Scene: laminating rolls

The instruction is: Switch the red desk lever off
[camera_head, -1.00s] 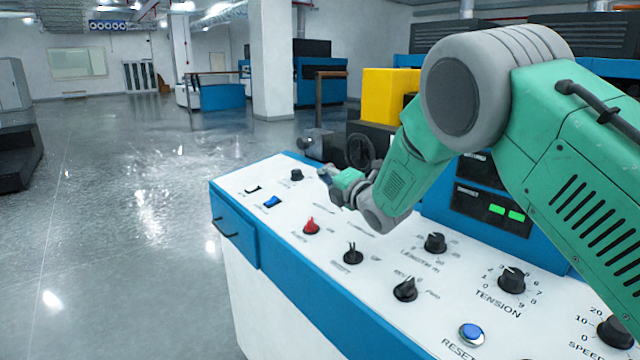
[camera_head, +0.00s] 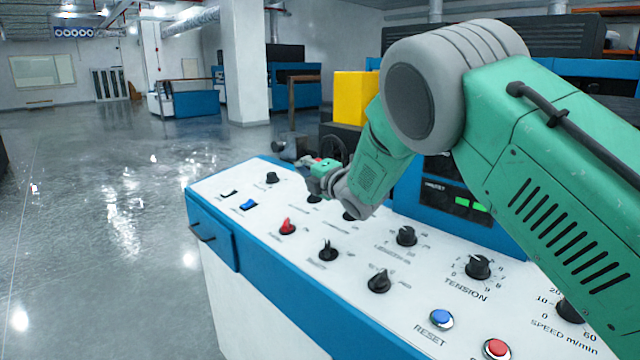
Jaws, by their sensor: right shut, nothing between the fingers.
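The red desk lever (camera_head: 287,227) stands on the white sloping top of the control desk (camera_head: 222,212), between the blue rocker switch and a black selector knob. My right gripper (camera_head: 311,164) is above the far part of the desk top, beyond and a little right of the red lever, apart from it. It is small in the view, shut and empty. My right arm comes in from the right and covers part of the desk's back panel. My left gripper is not in view.
Near the lever are a blue rocker switch (camera_head: 249,204), a black selector knob (camera_head: 328,250) and another black knob (camera_head: 272,177). A tension knob (camera_head: 478,267), blue reset button (camera_head: 441,319) and red button (camera_head: 496,348) lie nearer right. Open floor lies left of the desk.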

